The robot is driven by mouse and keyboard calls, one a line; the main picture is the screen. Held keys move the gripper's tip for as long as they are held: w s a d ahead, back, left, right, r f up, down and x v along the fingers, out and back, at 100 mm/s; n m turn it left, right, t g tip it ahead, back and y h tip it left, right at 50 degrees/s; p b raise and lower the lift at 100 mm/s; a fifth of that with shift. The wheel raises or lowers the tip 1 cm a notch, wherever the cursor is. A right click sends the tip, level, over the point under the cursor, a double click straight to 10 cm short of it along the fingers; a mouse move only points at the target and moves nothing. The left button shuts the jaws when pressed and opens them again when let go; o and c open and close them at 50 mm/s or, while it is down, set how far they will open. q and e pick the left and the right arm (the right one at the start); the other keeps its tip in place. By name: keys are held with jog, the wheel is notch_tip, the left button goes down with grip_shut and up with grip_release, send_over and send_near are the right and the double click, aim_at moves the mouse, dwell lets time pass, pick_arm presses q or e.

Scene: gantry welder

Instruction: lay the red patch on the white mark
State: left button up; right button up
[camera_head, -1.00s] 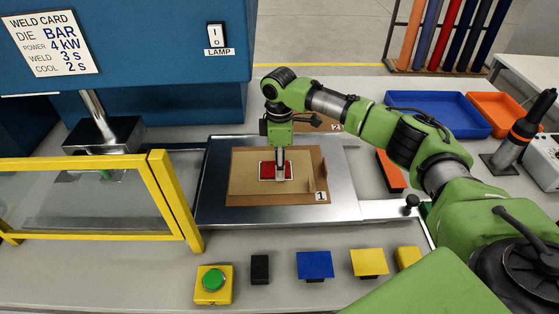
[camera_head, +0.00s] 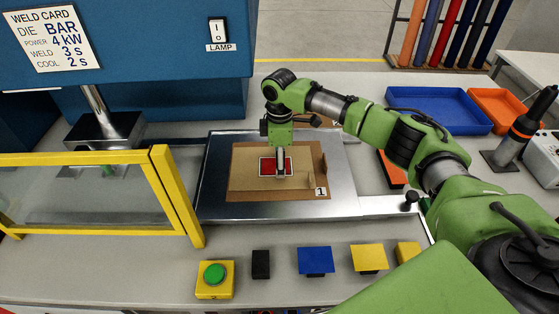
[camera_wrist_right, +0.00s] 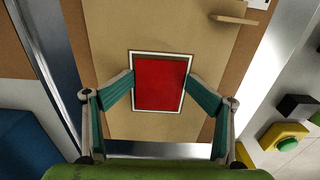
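The red patch (camera_head: 268,166) lies flat inside the white mark (camera_head: 260,160) on a brown board (camera_head: 240,181). In the right wrist view, the red patch (camera_wrist_right: 160,84) shows with the mark's white outline (camera_wrist_right: 160,52) around it. My right gripper (camera_head: 281,168) points straight down over the patch. In the wrist view, the right gripper's fingertips (camera_wrist_right: 160,86) meet the patch's two side edges, so it looks shut on the patch. Parts of the outline are hidden by the fingers. My left gripper is not in view.
The board sits on a metal plate (camera_head: 212,205), with a tag marked 1 (camera_head: 321,192). A yellow-framed guard (camera_head: 175,195) stands at the left. A green button box (camera_head: 215,280) and blue (camera_head: 315,260) and yellow (camera_head: 368,258) pieces line the front. A blue tray (camera_head: 440,108) is behind right.

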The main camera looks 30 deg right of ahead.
jog(key=shift+s+d+f, duration=0.1)
jog(key=shift+s, duration=0.1)
jog(key=shift+w+r, duration=0.1)
jog(key=shift+r, duration=0.1)
notch_tip(320, 180, up, 13)
jog(key=b, duration=0.3)
jog(key=shift+w, duration=0.15)
dwell(0.5)
